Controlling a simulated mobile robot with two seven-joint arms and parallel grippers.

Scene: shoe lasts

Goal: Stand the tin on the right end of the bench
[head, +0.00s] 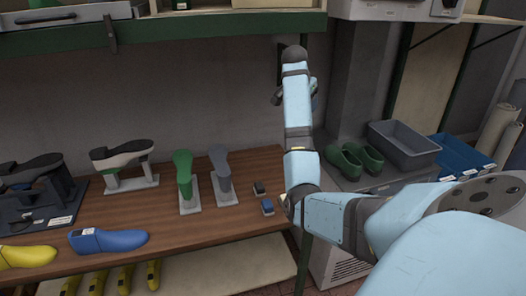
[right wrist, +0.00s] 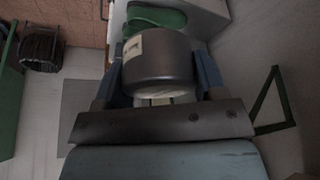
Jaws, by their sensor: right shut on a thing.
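In the right wrist view, my right gripper (right wrist: 158,84) is shut on a dark grey tin (right wrist: 160,60) with a pale label on its side. One finger shows on each side of it. In the head view, my right arm reaches up past the right end of the wooden bench (head: 225,225); its own links hide most of the gripper and the tin. The bench's right end is partly behind the arm. My left gripper is in neither view.
A blue last (head: 110,241) lies at the front left. Right of the bench are green shoes (head: 352,160) and a grey bin (head: 404,149).

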